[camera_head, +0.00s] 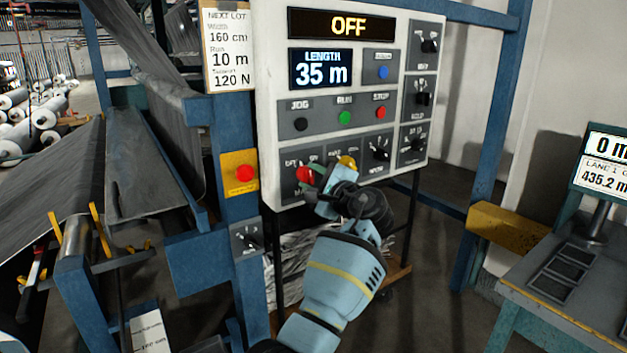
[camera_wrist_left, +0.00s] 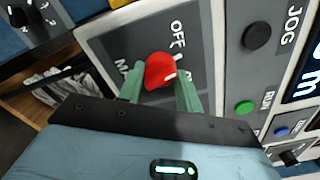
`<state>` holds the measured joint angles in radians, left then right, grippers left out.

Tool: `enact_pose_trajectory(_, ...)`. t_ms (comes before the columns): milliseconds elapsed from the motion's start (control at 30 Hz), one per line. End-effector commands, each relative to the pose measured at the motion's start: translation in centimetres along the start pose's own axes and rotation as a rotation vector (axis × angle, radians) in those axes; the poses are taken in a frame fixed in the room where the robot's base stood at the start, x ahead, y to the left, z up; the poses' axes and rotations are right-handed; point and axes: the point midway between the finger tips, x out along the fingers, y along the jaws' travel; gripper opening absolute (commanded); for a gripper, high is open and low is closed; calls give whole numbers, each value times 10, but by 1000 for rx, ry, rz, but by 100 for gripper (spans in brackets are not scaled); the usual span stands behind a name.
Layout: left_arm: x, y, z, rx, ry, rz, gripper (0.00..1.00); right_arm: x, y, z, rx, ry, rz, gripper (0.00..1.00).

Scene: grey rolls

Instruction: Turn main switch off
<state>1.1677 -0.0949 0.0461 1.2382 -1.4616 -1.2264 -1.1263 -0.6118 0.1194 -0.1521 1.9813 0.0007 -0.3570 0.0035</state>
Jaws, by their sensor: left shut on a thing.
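The main switch is a red knob (camera_head: 304,175) at the lower left of the white control panel (camera_head: 270,60). My left gripper (camera_head: 316,184) reaches up to it from below and right. In the left wrist view the red knob (camera_wrist_left: 160,70) sits between the two green fingers, which are shut on it. An OFF label (camera_wrist_left: 178,35) shows on the grey plate beside the knob; the other lettering is partly hidden by the fingers. Which way the knob points is hard to tell. The panel's top display (camera_head: 341,24) reads OFF. My right gripper is not in view.
A yellow knob (camera_head: 347,161) is close beside my left gripper. Black selectors (camera_head: 380,150), push buttons (camera_head: 345,118) and a red button on a yellow plate (camera_head: 244,173) are nearby. A blue frame post (camera_head: 233,130) stands left of the panel.

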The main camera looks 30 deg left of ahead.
Motion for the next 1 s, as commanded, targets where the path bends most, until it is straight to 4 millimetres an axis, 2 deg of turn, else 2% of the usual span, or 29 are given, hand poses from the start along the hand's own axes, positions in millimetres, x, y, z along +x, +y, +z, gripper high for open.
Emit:
enact_pose_trajectory(500, 0, 0, 0, -417, -1, 0, 12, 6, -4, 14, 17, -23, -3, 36)
enact_pose_trajectory(1000, 0, -1, 1, -554, -1, -1, 12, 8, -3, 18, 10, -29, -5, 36)
